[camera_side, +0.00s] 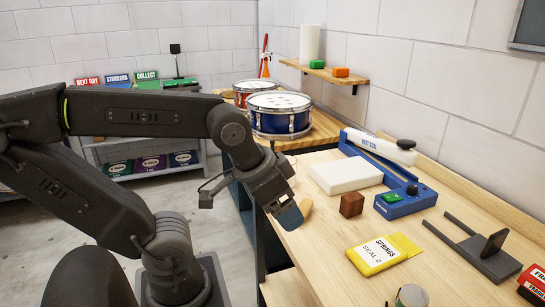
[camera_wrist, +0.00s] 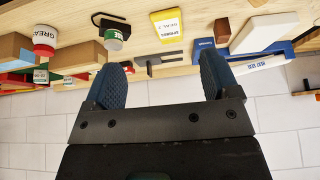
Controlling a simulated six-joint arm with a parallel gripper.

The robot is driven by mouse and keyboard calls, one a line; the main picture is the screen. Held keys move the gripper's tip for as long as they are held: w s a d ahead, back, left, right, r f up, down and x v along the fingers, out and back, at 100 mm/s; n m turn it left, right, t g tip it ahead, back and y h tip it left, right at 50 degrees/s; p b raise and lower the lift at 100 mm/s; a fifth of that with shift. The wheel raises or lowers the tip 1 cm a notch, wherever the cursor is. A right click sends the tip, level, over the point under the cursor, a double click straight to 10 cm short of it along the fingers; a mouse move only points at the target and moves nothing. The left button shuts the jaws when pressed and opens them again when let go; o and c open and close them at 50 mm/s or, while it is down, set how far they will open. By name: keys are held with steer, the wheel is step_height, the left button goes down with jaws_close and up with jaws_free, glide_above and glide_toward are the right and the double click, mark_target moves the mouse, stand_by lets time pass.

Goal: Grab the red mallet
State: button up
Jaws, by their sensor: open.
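I cannot make out a red mallet for certain in either view. A slim red object (camera_side: 265,57) stands upright by the back wall beyond the drums, too small to identify. My gripper (camera_side: 289,213) is over the near left edge of the workbench, with one blue fingertip pad showing. A rounded tan piece (camera_side: 306,207) is partly hidden behind that finger. In the wrist view my gripper (camera_wrist: 162,82) has its two blue pads wide apart with nothing between them.
The workbench (camera_side: 315,251) carries a brown block (camera_side: 352,204), white slab (camera_side: 345,175), blue heat sealer (camera_side: 405,203), yellow springs packet (camera_side: 383,254) and dark metal stand (camera_side: 484,254). A blue drum (camera_side: 279,118) stands behind.

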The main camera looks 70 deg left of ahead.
steer(key=c, duration=0.6)
steer(key=shift+c, duration=0.2)
steer(key=w+a+r+n+y, duration=0.1)
steer(key=w+a+r+n, duration=0.25)
steer(key=w+a, duration=0.45)
steer(key=n+g+y, duration=0.3)
steer(key=n+g, duration=0.1)
steer(key=n, duration=0.6)
glide_above(272, 146)
steer(key=s+d, duration=0.2)
steer(key=d, duration=0.3)
step_height(272, 146, down, 8)
steer(key=x, duration=0.8)
steer(key=shift+w+a+r, duration=0.1)
steer(key=shift+w+a, duration=0.05)
steer(key=shift+a, duration=0.05)
steer(key=shift+a+x, duration=0.15)
steer(key=shift+x, duration=1.3)
steer(key=shift+a+x, duration=0.15)
steer(key=shift+x, duration=1.3)
